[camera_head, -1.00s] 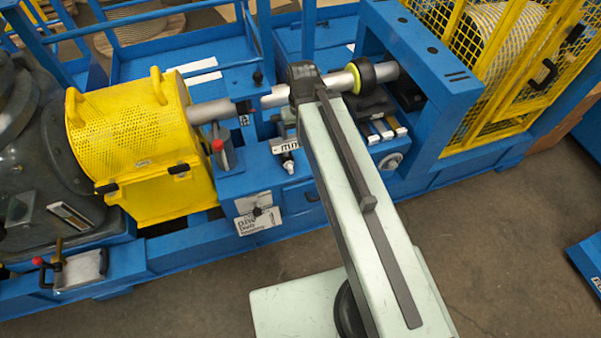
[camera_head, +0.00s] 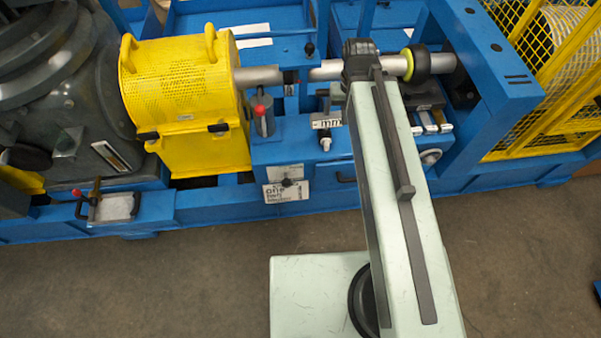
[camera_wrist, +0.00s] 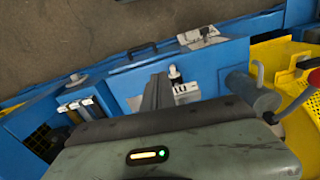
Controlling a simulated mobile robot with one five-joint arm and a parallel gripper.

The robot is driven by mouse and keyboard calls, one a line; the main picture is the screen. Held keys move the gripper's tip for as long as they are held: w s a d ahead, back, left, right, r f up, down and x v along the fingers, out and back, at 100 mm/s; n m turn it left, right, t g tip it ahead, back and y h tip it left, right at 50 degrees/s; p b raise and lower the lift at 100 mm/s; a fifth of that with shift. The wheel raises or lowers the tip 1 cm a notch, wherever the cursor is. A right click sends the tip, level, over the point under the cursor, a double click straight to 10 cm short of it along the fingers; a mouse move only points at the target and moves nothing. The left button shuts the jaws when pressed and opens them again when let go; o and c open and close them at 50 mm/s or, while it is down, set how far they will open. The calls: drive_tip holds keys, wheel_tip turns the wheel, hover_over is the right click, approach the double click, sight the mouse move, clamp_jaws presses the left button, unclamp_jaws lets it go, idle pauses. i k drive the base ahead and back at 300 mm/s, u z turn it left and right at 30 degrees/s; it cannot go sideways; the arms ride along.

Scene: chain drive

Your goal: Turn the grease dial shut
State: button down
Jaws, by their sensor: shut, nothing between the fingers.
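A small dark knob (camera_head: 287,183), possibly the grease dial, sits on a white lettered plate (camera_head: 272,193) on the front of the blue frame; its lettering is too blurred to read surely. The plate also shows at the top of the wrist view (camera_wrist: 200,37), seen at a slant. My gripper (camera_wrist: 160,76) shows there as dark fingers, shut and empty, over the blue bench and apart from the plate. In the head view my arm's end hides the gripper.
A round grey handwheel (camera_head: 430,156) is right of my arm. A red-knobbed lever (camera_head: 261,112) stands beside the yellow perforated guard (camera_head: 180,90). A shaft (camera_head: 330,70) runs behind my arm. The floor (camera_head: 180,280) in front is clear.

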sight(287, 183)
drive_tip(key=u, duration=0.1)
drive_tip(key=k, duration=1)
drive_tip(key=u, duration=2.8)
drive_tip(key=i, duration=1.4)
drive_tip(key=z, duration=1.55)
